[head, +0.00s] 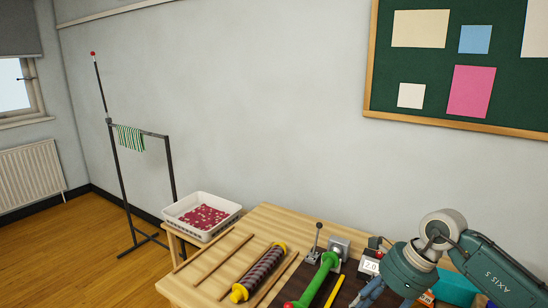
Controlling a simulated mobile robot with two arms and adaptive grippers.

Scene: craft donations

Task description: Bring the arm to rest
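My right arm comes in from the right and bends down over the right part of the wooden table (262,222). The tip of my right gripper (368,294) shows low in the head view, beside a small display reading 2.0 (371,266) and over the dark board. Its fingers are small and partly hidden by the wrist, so I cannot tell whether they are open or shut, or whether they hold anything. My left gripper is not in view.
A striped roller with yellow ends (258,272), thin wooden rods (222,257), a green-handled tool (322,278), a lever (316,241) and a yellow stick (334,291) crowd the table. A white basket of pink pieces (181,211) stands left. A teal box (457,287) lies beneath my arm.

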